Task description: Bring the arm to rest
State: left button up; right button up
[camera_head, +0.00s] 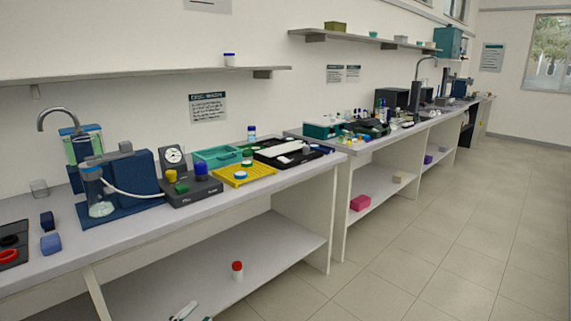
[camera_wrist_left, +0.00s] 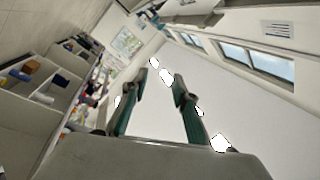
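My left gripper (camera_head: 190,314) barely shows at the bottom edge of the head view, in front of the lower shelf. In the left wrist view the left gripper (camera_wrist_left: 160,80) has its two teal-and-grey fingers apart, with nothing between them. The wrist camera looks along the room, tilted, with the windows at upper right and the benches at left. The gripper appears clear of the bench and touches nothing that I can see. My right gripper is in neither view.
A long bench (camera_head: 275,191) runs along the wall, carrying a membrane rig (camera_head: 138,177), a yellow rack (camera_head: 232,177) and a teal tray (camera_head: 215,157). A red-capped jar (camera_head: 237,271) stands on the lower shelf (camera_head: 215,262). The floor (camera_head: 440,240) to the right is clear.

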pick_arm(q)
jog(key=s+d+f+n+g+y, duration=0.1)
jog(key=s+f+n+g+y, duration=0.5)
jog(key=s+f+n, duration=0.8)
jog(key=s+f+y, duration=0.3)
jog(key=s+f, duration=0.4)
jog(key=s, duration=0.2)
jog(key=shift+s+d+f+p, duration=0.25)
jog(key=shift+f+p, duration=0.1)
jog(key=shift+p, duration=0.05)
